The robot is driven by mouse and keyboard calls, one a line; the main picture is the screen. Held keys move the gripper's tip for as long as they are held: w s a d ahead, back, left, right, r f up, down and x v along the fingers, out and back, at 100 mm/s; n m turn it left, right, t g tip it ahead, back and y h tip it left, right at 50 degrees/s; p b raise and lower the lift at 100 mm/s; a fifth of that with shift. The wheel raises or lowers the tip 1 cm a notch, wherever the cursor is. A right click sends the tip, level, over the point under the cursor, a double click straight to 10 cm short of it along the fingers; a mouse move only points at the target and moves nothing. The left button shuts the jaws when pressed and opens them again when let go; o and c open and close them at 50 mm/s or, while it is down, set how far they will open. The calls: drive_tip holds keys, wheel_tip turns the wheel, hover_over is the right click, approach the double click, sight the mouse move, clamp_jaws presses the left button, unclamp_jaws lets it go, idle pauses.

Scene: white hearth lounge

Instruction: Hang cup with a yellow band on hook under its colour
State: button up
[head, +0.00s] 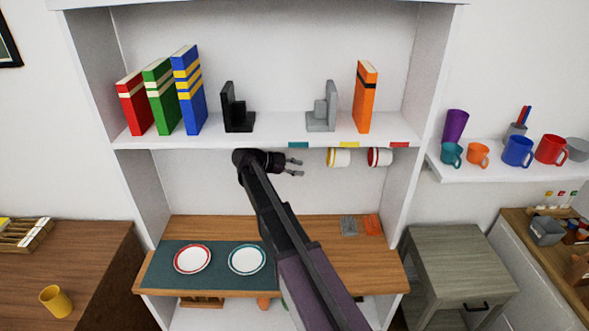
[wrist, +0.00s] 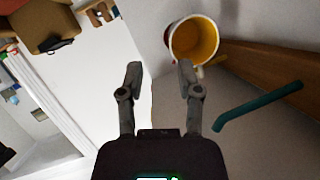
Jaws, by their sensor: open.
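The cup with a yellow band (head: 341,157) is white with a yellow inside. It is on its side below the yellow label (head: 349,144) on the shelf edge, mouth to the left.
A red-banded cup (head: 382,157) is close right of the yellow one, below the red label (head: 400,144). The teal label (head: 298,144) is above my gripper. Two plates lie on a dark mat (head: 217,281) on the wooden counter below. The space left of my gripper is clear.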

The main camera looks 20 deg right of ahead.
sight(339, 163)
drive_tip(key=shift+d, duration=0.1)
drive_tip(key=d, duration=0.9)
drive_tip(key=s+d, duration=0.1)
drive_tip(key=d, duration=0.3)
drive_tip(key=shift+d+f+b, duration=0.15)
drive_tip(key=shift+f+b, duration=0.25)
drive_tip(key=shift+d+f, duration=0.15)
drive_tip(key=shift+d, duration=0.5)
drive_tip(key=shift+c, duration=0.3)
clamp_jaws()
drive_tip(key=shift+o, duration=0.5)
unclamp_jaws()
drive_tip(key=shift+w, duration=0.1)
